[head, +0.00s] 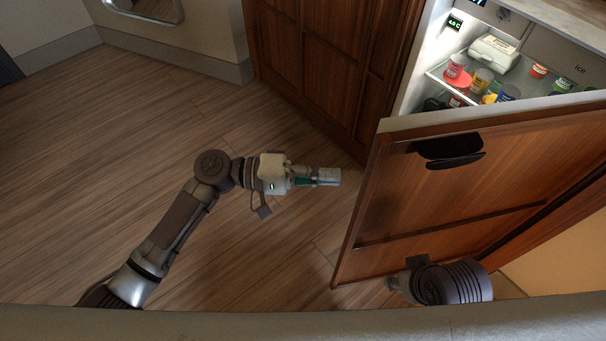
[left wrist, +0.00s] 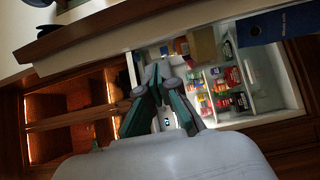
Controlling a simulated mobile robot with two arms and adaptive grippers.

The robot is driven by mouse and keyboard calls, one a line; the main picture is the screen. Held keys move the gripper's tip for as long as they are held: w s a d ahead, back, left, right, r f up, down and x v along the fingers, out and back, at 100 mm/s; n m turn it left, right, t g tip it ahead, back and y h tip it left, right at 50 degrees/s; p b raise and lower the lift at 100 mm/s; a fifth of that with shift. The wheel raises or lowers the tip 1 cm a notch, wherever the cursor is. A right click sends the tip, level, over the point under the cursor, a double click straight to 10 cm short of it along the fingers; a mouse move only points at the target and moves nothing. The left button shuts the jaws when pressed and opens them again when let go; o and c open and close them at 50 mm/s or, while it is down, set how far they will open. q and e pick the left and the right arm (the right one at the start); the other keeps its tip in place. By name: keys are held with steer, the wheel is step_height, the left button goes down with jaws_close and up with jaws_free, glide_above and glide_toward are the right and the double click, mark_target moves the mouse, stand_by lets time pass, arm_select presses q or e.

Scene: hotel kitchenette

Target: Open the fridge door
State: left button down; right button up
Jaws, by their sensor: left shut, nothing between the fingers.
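The fridge door (head: 450,200) is a brown wooden panel with a black handle (head: 452,150) on its front. It stands open, swung out from the lit fridge interior (head: 485,75). My left gripper (head: 330,177) is shut and empty, to the left of the door's free edge and apart from it. In the left wrist view my shut fingers (left wrist: 160,75) point toward the open fridge (left wrist: 222,75) and its shelves. Part of my right arm (head: 450,282) shows in front of the door's lower part; its gripper is not visible.
Jars and a white carton (head: 494,52) stand on the fridge shelf (head: 440,73). Tall wooden cabinets (head: 320,65) stand left of the fridge. The wooden floor (head: 100,160) is clear on the left. A pale edge (head: 250,322) crosses the bottom of the head view.

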arm_select(q)
steer(key=s+d, duration=0.3)
steer(key=s, duration=0.1)
steer(key=shift+d, duration=0.2)
arm_select(e)
steer(key=shift+w+f, duration=0.1)
steer(key=shift+f, duration=0.3)
arm_select(q)
steer(key=shift+s, duration=0.15)
arm_select(e)
steer(key=shift+r, duration=0.15)
